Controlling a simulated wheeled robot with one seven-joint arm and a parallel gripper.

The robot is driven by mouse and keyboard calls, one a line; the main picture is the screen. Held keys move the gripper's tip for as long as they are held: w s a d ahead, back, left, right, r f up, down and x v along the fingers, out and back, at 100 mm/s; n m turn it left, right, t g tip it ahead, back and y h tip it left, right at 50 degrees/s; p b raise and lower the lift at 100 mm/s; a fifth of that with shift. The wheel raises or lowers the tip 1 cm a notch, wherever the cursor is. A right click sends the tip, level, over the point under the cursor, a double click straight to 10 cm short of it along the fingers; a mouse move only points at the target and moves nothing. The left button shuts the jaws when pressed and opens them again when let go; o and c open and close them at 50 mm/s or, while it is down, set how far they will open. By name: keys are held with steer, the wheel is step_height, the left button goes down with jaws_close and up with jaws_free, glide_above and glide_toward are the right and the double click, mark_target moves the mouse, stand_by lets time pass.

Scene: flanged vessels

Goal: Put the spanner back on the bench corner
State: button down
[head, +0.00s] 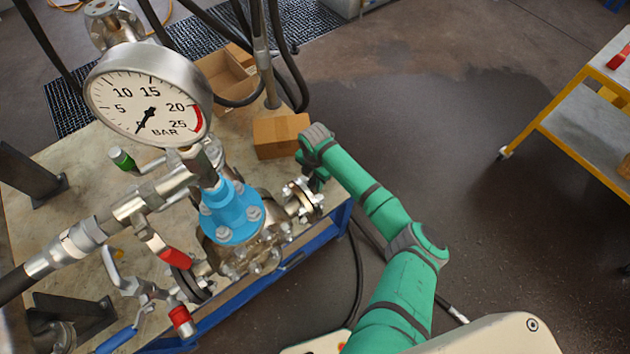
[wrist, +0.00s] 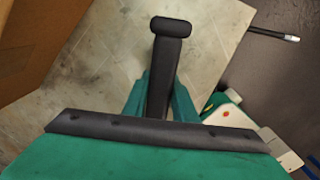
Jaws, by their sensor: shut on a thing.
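The spanner (wrist: 165,75) shows in the wrist view as a dark bar with a wider cross-piece at its far end. My gripper (wrist: 160,95) has its green fingers on both sides of the bar and is shut on it. In the head view my gripper (head: 315,182) is by the bench's right corner, next to the flanged fitting; my wrist hides most of it, and I cannot make out the spanner there. The bench (head: 335,197) has a pale, worn top and a blue frame. In the wrist view the bench top (wrist: 110,60) lies beyond the spanner; I cannot tell the gap.
A cardboard box (head: 281,135) stands on the bench close behind my gripper. The flanged vessel with a blue body (head: 231,212) and a pressure gauge (head: 148,95) are to the left. A yellow-framed trolley (head: 545,125) stands at the right. Open floor lies between.

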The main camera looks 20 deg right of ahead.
steer(key=shift+f, duration=0.4)
steer(key=c, duration=0.9)
jaws_free()
steer(key=shift+r, duration=3.4)
steer(key=shift+a, duration=0.1)
